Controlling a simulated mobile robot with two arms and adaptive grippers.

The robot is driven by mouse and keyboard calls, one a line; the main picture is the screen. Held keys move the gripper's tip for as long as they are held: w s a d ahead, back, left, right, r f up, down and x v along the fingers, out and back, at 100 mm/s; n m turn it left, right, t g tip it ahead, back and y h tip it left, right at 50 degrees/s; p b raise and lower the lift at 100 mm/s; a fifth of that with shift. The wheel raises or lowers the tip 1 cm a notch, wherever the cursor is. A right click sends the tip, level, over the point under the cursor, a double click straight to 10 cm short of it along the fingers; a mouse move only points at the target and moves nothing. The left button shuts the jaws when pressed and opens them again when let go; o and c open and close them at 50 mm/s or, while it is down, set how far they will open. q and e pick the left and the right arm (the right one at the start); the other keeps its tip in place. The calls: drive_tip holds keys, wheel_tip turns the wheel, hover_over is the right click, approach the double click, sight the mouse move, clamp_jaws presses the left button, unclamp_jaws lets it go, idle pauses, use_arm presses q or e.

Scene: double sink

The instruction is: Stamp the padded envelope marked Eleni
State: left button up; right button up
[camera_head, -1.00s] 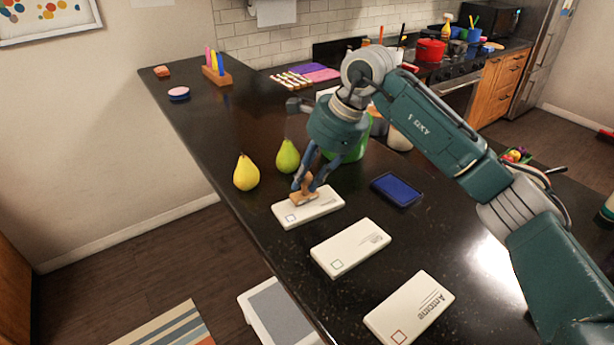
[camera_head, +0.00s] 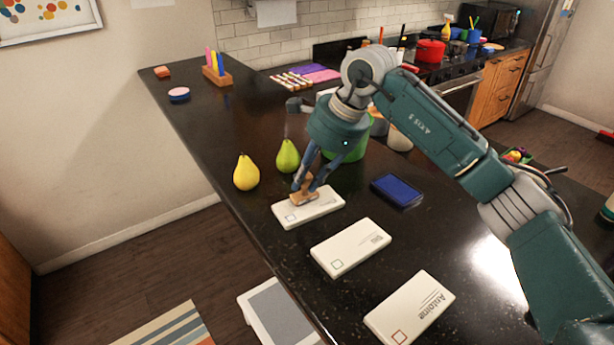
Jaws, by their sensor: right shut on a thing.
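Three white padded envelopes lie in a row on the dark counter. My right gripper (camera_head: 308,186) is shut on a wooden stamp (camera_head: 304,198), which is at the top of the far envelope (camera_head: 318,213); I cannot tell whether it touches the paper. The name on the far envelope is not readable. The middle envelope (camera_head: 350,247) has a small outlined square and writing too small to read. The near envelope (camera_head: 410,308) reads "Antoine" and has a red outlined square. A blue ink pad (camera_head: 397,190) lies to the right of the far envelope. My left gripper is not in view.
A yellow pear (camera_head: 246,173) and a green pear (camera_head: 288,156) stand just behind the far envelope. A green container (camera_head: 350,150) is partly hidden behind my right arm. The counter's left edge runs close to the envelopes.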

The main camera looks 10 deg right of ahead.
drive_tip(key=shift+r+p, duration=0.7)
drive_tip(key=shift+r, duration=0.3)
drive_tip(key=shift+r+p, duration=1.35)
drive_tip(key=shift+r, duration=1.1)
drive_tip(key=shift+f, duration=0.1)
